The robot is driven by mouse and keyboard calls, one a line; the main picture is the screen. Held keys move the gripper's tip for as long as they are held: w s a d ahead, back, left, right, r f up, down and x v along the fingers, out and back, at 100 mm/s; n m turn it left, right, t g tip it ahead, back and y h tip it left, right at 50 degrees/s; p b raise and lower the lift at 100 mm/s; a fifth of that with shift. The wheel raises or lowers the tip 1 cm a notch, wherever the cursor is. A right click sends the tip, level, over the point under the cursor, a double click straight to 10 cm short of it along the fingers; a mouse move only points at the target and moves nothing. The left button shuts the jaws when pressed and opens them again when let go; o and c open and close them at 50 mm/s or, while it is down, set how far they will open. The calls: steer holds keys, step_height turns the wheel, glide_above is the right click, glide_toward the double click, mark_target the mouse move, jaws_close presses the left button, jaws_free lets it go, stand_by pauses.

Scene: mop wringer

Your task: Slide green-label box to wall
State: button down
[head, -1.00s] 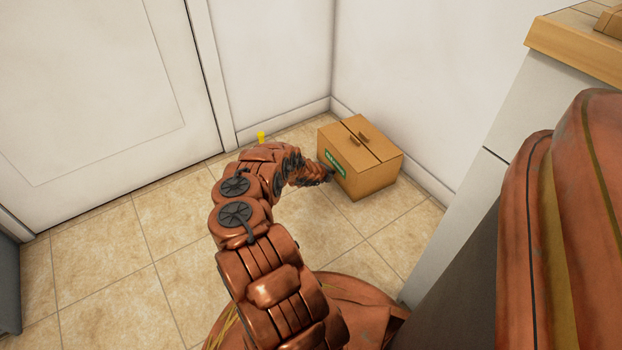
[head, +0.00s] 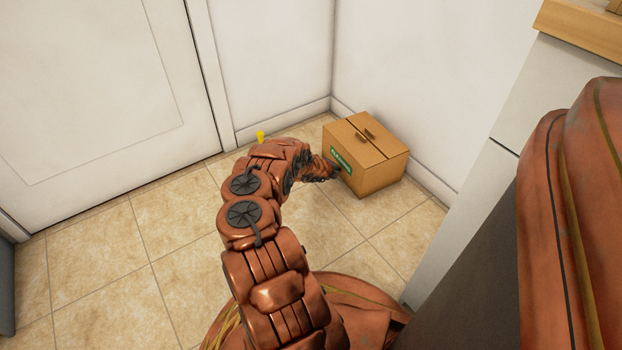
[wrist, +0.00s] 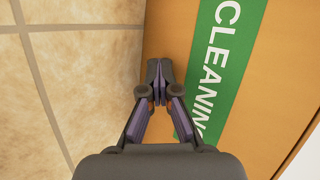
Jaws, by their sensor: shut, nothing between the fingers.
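The cardboard box (head: 370,160) with a green label (head: 341,161) stands on the tiled floor near the corner, close to the right-hand wall (head: 420,90). A narrow strip of floor seems to lie between the box and that wall. Exact contact cannot be told.
A white door (head: 90,90) is at the left. A small yellow object (head: 260,136) shows behind my arm near the back wall. A counter with a wooden top (head: 580,30) stands at the right. The tiled floor (head: 110,270) at left is clear.

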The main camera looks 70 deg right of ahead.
steer(key=shift+s+d, duration=0.2)
steer(key=shift+d, duration=0.15)
steer(key=shift+w+a, duration=0.85)
steer(key=shift+a, duration=0.3)
steer(key=shift+w+a, duration=0.45)
steer(key=shift+a, duration=0.3)
steer(key=shift+w+a, duration=0.4)
steer(key=shift+a, duration=0.3)
steer(key=shift+w+a+b, duration=0.35)
steer(key=shift+w+a, duration=0.15)
steer(key=shift+a, duration=0.25)
steer(key=shift+w, duration=0.1)
